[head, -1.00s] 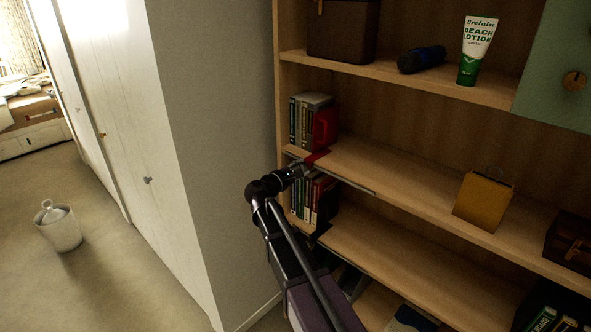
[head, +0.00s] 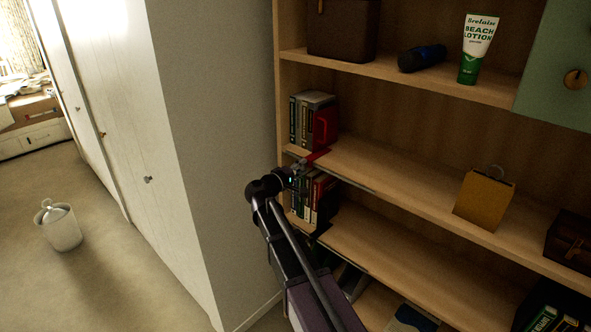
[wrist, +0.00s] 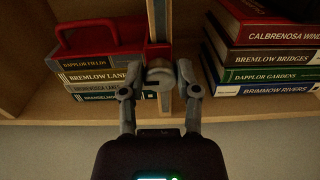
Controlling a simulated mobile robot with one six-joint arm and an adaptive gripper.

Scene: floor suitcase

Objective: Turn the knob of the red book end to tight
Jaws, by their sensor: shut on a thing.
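The red book end (head: 325,125) stands on the middle shelf at the right end of a short row of books, and its red clamp part reaches the shelf's front edge. In the wrist view, which is turned sideways, the red book end (wrist: 88,38) shows with its loop handle against the books. Its pale round knob (wrist: 160,74) sits by the shelf edge. My gripper (head: 304,165) is at that edge in the head view. In the wrist view my gripper (wrist: 161,82) has one finger on each side of the knob and is shut on it. The knob's tight marking cannot be seen.
Books (head: 299,121) stand beside the book end, and more books (head: 308,198) stand on the shelf below, close to my gripper. A yellow box (head: 484,200) is farther right on the middle shelf. A wall corner (head: 215,130) is close left of the shelving.

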